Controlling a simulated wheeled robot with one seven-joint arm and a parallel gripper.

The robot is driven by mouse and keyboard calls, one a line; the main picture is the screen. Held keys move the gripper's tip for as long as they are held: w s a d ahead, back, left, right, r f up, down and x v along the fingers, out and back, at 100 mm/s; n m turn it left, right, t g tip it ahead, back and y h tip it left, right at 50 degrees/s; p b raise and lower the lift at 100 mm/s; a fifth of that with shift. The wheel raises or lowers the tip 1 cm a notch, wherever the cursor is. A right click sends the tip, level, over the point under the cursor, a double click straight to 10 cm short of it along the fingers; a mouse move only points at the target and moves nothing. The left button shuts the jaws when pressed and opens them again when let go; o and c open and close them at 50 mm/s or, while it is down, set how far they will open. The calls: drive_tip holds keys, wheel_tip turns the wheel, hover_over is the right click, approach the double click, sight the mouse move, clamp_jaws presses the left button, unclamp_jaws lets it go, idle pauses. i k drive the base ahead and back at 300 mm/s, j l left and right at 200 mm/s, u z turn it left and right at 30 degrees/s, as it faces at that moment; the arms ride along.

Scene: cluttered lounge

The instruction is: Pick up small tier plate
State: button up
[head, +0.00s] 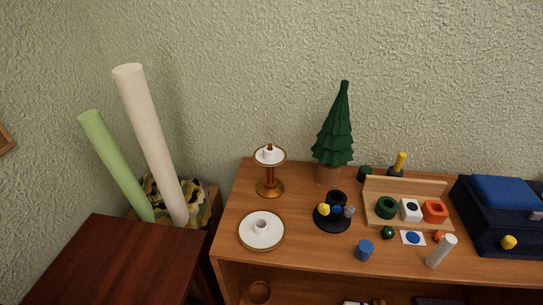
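A small white plate with a gold-brown rim (261,158), which looks like the small tier plate, sits at the top of a gold-brown pedestal stand (270,187). A small white piece with a brown tip (268,150) stands at its middle. A larger white plate with a gold-brown rim (255,242) lies flat on the wooden cabinet top in front of the stand, with a short white cylinder (261,225) at its centre. My gripper is not in view.
The cabinet top (310,252) also holds a green toy tree (335,135), a black dish of small balls (333,224), a blue cylinder (364,250), a wooden rack (408,224) and a dark blue box (500,225). Tall rolls (150,140) lean left of it.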

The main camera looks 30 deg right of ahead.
sight(275, 157)
drive_tip(key=i+j, duration=0.3)
drive_tip(key=i, duration=0.15)
drive_tip(key=i+j, duration=0.35)
drive_tip(key=i, duration=0.1)
